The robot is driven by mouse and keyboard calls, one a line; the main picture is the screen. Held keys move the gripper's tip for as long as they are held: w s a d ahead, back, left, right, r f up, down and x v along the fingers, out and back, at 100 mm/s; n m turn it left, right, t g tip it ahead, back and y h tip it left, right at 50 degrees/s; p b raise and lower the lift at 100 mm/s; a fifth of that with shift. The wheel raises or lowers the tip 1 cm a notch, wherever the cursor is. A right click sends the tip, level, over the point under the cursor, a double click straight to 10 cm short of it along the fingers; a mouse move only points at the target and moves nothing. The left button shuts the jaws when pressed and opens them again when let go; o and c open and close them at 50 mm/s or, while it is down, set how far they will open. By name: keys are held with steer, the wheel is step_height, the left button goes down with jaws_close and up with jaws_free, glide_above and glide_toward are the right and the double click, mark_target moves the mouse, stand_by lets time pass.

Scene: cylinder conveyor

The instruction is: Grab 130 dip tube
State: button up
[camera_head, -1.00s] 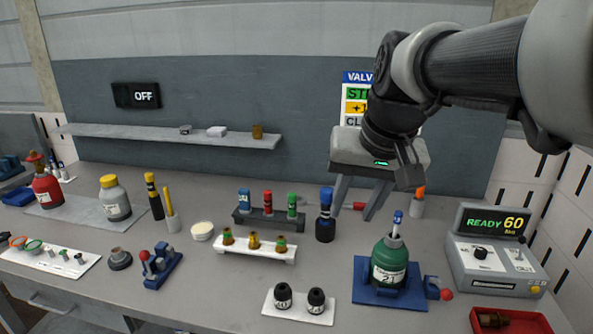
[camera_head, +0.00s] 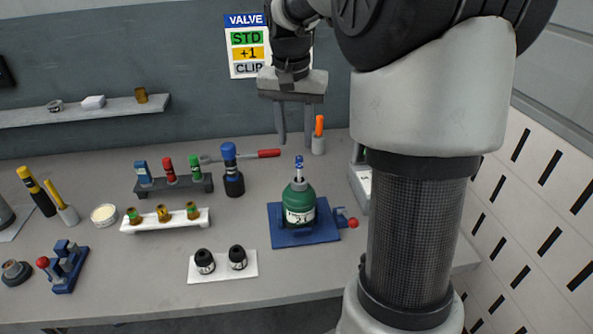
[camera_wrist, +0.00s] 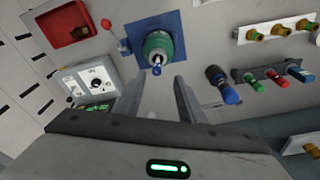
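No label reading 130 is legible, so I cannot tell for sure which thing is the 130 dip tube. A thin piece with a blue top (camera_head: 298,164) stands upright in the neck of a green bottle (camera_head: 300,200), on a blue base (camera_head: 328,234). The blue-topped piece also shows in the wrist view (camera_wrist: 157,70). My gripper (camera_head: 295,143) is open and empty, fingers pointing down, above and behind the bottle in the head view. In the wrist view my fingers (camera_wrist: 155,84) spread either side of the blue-topped piece, apart from it.
A dark rack (camera_head: 175,187) holds blue, red and green pieces. A blue-capped dark bottle (camera_head: 233,184) stands beside it. A white rack (camera_head: 150,224) holds brass fittings. An orange-handled tool (camera_head: 319,135) stands in a cup. The red tray (camera_wrist: 70,25) shows in the wrist view.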

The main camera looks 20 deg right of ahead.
mark_target(299, 157)
steer(key=shift+w+d+f, duration=0.15)
steer(key=shift+d+f, duration=0.1)
steer(key=shift+f, duration=1.1)
steer(key=shift+w+d+f, duration=0.2)
steer(key=shift+d+f, duration=0.1)
steer(key=shift+f, duration=1.05)
steer(key=shift+w+d+f, duration=0.15)
steer(key=shift+d+f, duration=0.1)
steer(key=shift+f, duration=1.1)
jaws_close()
